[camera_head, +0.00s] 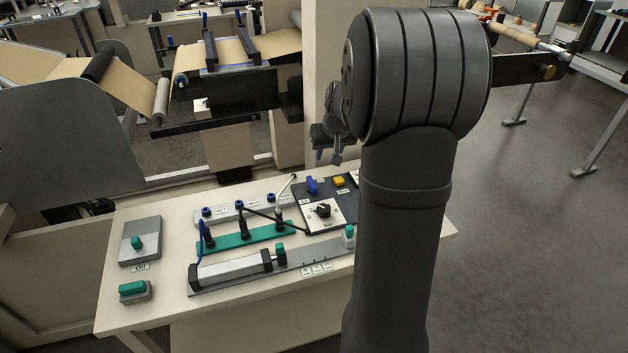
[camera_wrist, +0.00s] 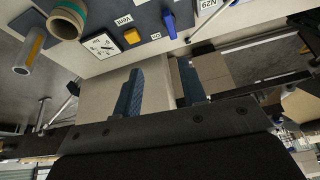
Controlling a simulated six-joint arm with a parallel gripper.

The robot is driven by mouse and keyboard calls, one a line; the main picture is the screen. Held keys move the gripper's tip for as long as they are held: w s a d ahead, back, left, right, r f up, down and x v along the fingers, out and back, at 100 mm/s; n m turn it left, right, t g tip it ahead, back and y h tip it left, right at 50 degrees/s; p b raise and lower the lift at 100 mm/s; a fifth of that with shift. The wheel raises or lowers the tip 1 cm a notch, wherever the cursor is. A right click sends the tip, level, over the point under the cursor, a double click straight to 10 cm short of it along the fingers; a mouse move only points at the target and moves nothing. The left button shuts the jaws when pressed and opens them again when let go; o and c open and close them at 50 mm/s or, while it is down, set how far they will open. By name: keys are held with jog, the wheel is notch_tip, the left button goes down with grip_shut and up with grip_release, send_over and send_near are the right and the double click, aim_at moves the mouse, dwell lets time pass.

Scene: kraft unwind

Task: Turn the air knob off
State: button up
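A dark control panel (camera_head: 301,206) on the table carries a blue knob (camera_head: 312,185), a yellow button (camera_head: 339,181) and a black knob (camera_head: 322,210) on a white plate. No label that I can read marks which is the air knob. In the wrist view the blue knob (camera_wrist: 169,24) is at the top, beyond my fingertips, with the yellow button (camera_wrist: 132,36) to its left. My gripper (camera_wrist: 160,78) has its two blue fingers apart with nothing between them. In the head view my gripper (camera_head: 328,148) is above and behind the panel, partly hidden by my arm.
A green bar (camera_head: 243,239) with black upright fittings and a silver cylinder (camera_head: 232,270) lie left of the panel. Two grey boxes with green buttons (camera_head: 137,243) (camera_head: 132,287) sit at the table's left. A web machine (camera_head: 225,95) with brown paper stands behind the table.

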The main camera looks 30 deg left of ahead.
jog(key=a+n, duration=0.1)
jog(key=a, duration=0.1)
send_near(312, 182)
jog(key=x, duration=0.9)
grip_shut()
